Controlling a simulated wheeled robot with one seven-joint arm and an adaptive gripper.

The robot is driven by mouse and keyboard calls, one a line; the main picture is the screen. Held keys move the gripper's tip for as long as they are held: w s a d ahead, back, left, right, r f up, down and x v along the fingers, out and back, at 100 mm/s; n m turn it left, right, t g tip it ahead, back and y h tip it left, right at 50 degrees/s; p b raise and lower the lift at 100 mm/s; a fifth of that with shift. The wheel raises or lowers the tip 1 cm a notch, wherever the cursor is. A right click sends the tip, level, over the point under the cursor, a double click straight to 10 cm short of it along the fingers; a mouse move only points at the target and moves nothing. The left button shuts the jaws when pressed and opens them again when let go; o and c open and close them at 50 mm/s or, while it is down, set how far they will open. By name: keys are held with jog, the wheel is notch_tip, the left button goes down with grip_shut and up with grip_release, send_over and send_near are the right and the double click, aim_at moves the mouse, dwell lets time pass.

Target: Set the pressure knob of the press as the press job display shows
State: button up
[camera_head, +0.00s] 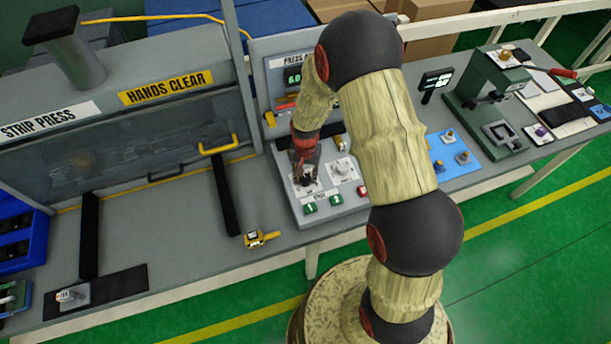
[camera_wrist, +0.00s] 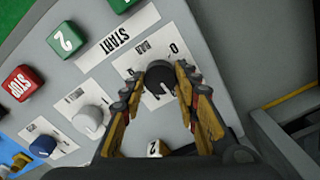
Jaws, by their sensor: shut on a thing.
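The press control panel (camera_head: 290,212) stands right of the strip press. My gripper (camera_head: 305,165) reaches down to it and is shut on a dark round knob (camera_wrist: 160,76), one finger on each side. The knob sits on a white label plate with a "0" mark; its other lettering is too small to read surely. A light grey knob (camera_wrist: 88,118) on another white plate is beside it and also shows in the head view (camera_head: 342,168). The press job display (camera_head: 293,76) has green digits, seemingly starting with 6, partly hidden by my arm.
Green START buttons (camera_head: 310,208) and a red STOP button (camera_wrist: 19,83) line the panel's front edge. A blue knob (camera_wrist: 43,146) is further along. A blue mat (camera_head: 455,165) lies to the right.

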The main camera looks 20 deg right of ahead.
aim_at(305, 177)
jog(key=n+b, duration=0.1)
jog(key=n, duration=0.2)
jog(key=shift+n, duration=0.3)
jog(key=shift+n+b, duration=0.3)
jog(key=shift+n, duration=1.3)
jog(key=o, duration=1.1)
jog(key=shift+o, duration=0.2)
jog(key=shift+r, duration=0.1)
notch_tip(305, 177, up, 12)
